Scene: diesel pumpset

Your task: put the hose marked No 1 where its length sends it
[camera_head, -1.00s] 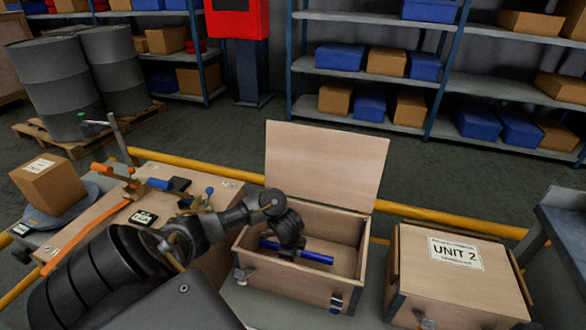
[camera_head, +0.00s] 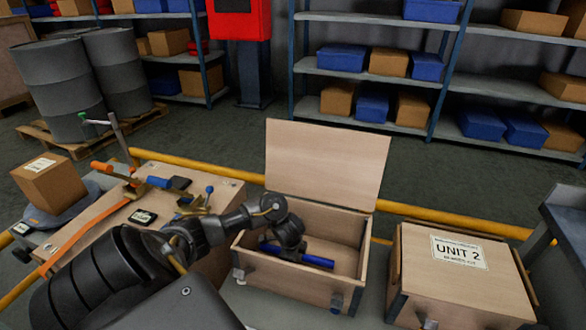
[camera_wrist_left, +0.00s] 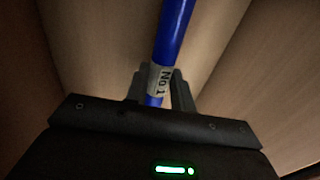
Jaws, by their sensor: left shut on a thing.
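The blue hose (camera_head: 316,261) is inside the open wooden crate (camera_head: 298,283). It also shows in the left wrist view (camera_wrist_left: 171,40), with a white label reading No 1 at the jaws. My left gripper (camera_head: 285,250) reaches down into the crate and is shut on the hose, around its label (camera_wrist_left: 161,80). The hose lies at or close to the crate floor; I cannot tell whether it touches. The crate's lid (camera_head: 328,165) stands open at the back. My right gripper is not in view.
A closed crate marked UNIT 2 (camera_head: 459,290) stands to the right. To the left, a wooden board (camera_head: 190,170) carries tools and fittings, beside a cardboard box (camera_head: 50,182) on a grey round base. A yellow rail (camera_head: 450,216) runs behind. Shelves stand farther back.

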